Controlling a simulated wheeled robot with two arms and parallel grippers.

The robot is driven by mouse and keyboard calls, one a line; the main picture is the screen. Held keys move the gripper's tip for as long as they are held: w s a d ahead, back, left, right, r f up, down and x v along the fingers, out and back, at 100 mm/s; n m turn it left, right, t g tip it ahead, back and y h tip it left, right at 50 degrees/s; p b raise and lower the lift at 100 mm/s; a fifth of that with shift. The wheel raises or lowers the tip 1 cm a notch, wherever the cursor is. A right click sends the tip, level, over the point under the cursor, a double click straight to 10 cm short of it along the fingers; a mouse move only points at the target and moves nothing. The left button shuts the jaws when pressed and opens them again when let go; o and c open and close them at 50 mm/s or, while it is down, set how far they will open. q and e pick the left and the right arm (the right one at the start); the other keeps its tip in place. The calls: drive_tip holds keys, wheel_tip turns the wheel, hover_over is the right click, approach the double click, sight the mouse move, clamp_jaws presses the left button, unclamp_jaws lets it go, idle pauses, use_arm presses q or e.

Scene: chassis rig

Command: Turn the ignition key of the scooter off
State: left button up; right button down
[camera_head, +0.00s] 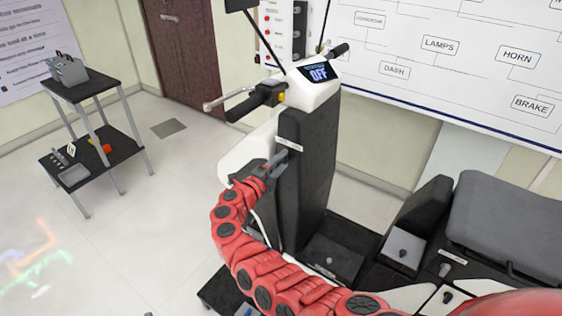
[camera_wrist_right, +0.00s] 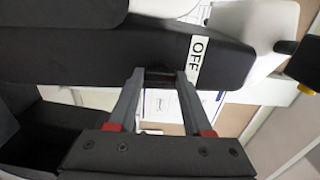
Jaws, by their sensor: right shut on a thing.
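The scooter's dark front column (camera_head: 312,150) stands upright in the head view, under the handlebar. My right gripper (camera_head: 283,160) is at the column's upper left side, just below a white label strip (camera_head: 289,145). In the wrist view my right gripper (camera_wrist_right: 160,78) has its fingertips against the dark column, shut on a small dark part that looks like the ignition key; the fingers mostly hide it. The label there reads OFF (camera_wrist_right: 198,50). The key's angle cannot be made out. My left gripper is not in view.
The handlebar's left grip (camera_head: 247,104) and lever stick out above my right gripper. The seat (camera_head: 510,222) and a black panel with a knob (camera_head: 403,252) are at the right. A black cart (camera_head: 92,85) stands at the far left, with open floor between.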

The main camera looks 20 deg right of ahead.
idle(0.3)
drive_tip(key=shift+c, duration=1.6)
unclamp_jaws()
drive_tip(key=shift+a, duration=0.1)
drive_tip(key=shift+s+a+f, duration=0.15)
drive_tip(key=shift+s+a, duration=0.1)
drive_tip(key=shift+a, duration=0.05)
drive_tip(key=b+v, duration=0.4)
drive_tip(key=v, duration=1.2)
drive_tip(key=shift+s+a, duration=0.2)
